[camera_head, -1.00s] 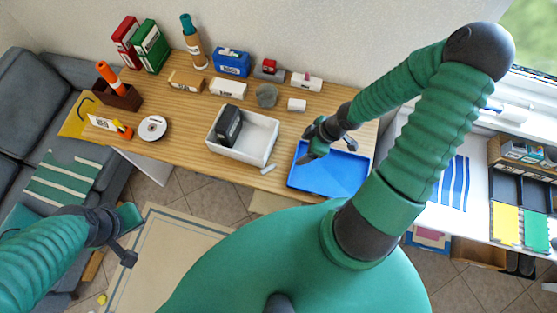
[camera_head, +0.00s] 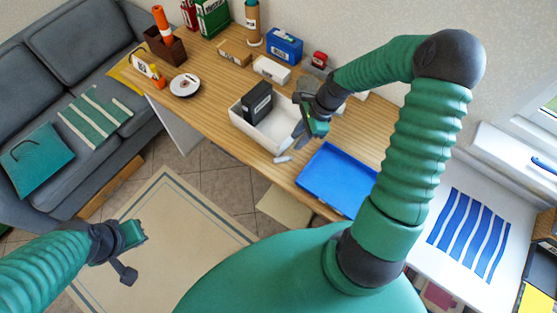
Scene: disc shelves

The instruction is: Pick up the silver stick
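A small pale grey stick (camera_head: 283,159), which looks like the silver stick, lies on the wooden table by the front corner of the white bin, left of the blue tray. My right gripper (camera_head: 301,137) hangs over the right end of the bin, just above and right of the stick in the picture. Its fingers look apart and hold nothing; its height above the table is hard to judge. My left gripper (camera_head: 134,255) is open and empty at the lower left, over the floor and rug, far from the stick.
The white bin (camera_head: 238,118) holds a black box (camera_head: 257,101). The blue tray (camera_head: 338,180) lies to the right. A grey sofa (camera_head: 75,50) is at the left.

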